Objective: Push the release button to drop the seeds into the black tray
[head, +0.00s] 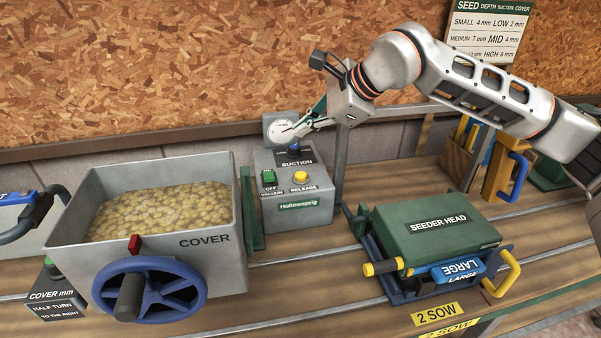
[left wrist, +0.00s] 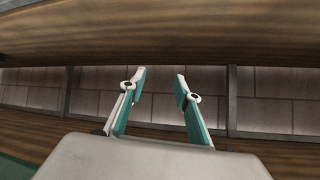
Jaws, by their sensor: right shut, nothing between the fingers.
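The yellow release button (head: 300,177) sits on the front of the grey suction box (head: 298,212), above the label "RELEASE". My right gripper (head: 294,133) is shut and empty. It is over the top of the box, close to the dark suction knob (head: 294,149) and above and behind the button; I cannot tell whether it touches the knob. The green seeder head (head: 437,222) lies to the right on a dark blue frame. No seeds and no black tray can be made out. My left gripper (left wrist: 160,78) is open and empty in the left wrist view.
A green off switch (head: 269,177) is left of the button. A grey cover bin (head: 186,262) full of pale granules, with a blue handwheel (head: 150,291), stands at the left. A yellow handle (head: 502,274) sticks out right of the seeder head. A gauge (head: 280,130) stands behind the box.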

